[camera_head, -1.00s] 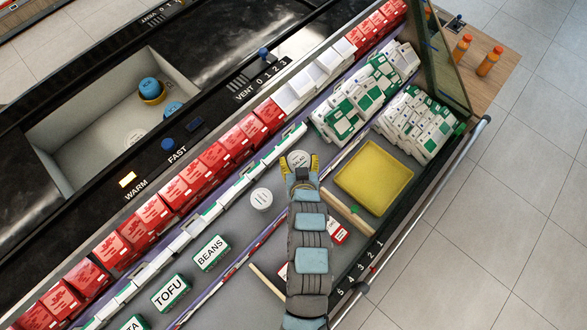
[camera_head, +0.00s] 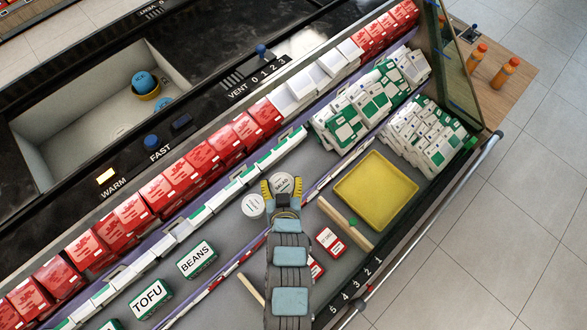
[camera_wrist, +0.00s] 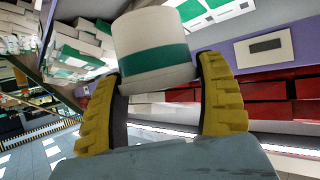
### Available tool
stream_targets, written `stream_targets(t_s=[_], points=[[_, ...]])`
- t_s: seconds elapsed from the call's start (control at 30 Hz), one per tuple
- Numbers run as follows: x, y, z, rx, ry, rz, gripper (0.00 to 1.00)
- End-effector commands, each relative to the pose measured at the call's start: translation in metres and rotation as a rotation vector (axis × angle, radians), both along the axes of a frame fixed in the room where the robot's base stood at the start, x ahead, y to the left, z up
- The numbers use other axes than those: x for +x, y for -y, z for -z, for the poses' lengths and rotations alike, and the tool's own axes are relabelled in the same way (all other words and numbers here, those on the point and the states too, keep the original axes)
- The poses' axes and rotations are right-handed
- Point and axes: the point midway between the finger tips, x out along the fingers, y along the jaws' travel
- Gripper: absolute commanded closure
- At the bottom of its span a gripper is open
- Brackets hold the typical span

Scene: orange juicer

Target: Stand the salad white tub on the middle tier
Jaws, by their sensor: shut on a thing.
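A round white tub (camera_head: 284,181) is between the yellow fingers of my gripper (camera_head: 282,188), which is shut on it. In the wrist view the tub (camera_wrist: 155,40) shows a green band and looks slightly tilted in that picture. Its lid print is too small to read. A second white tub (camera_head: 253,205) stands just left of my gripper on the grey middle tier (camera_head: 225,228), close beside the held tub. I cannot tell whether the held tub touches the tier.
BEANS (camera_head: 197,260) and TOFU (camera_head: 150,298) boxes stand on the same tier, front left. Red cartons (camera_head: 200,160) line the back. White-green cartons (camera_head: 340,120) stand to the right. A yellow tray (camera_head: 376,190) and a wooden divider (camera_head: 345,224) are on the lower tier.

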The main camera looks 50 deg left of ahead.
Motion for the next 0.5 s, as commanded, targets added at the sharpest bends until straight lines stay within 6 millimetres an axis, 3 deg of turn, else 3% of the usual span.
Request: stream_targets(t_s=[0.5], points=[[0.062, -0.03, 0.034, -0.004, -0.003, -0.003, 0.67]])
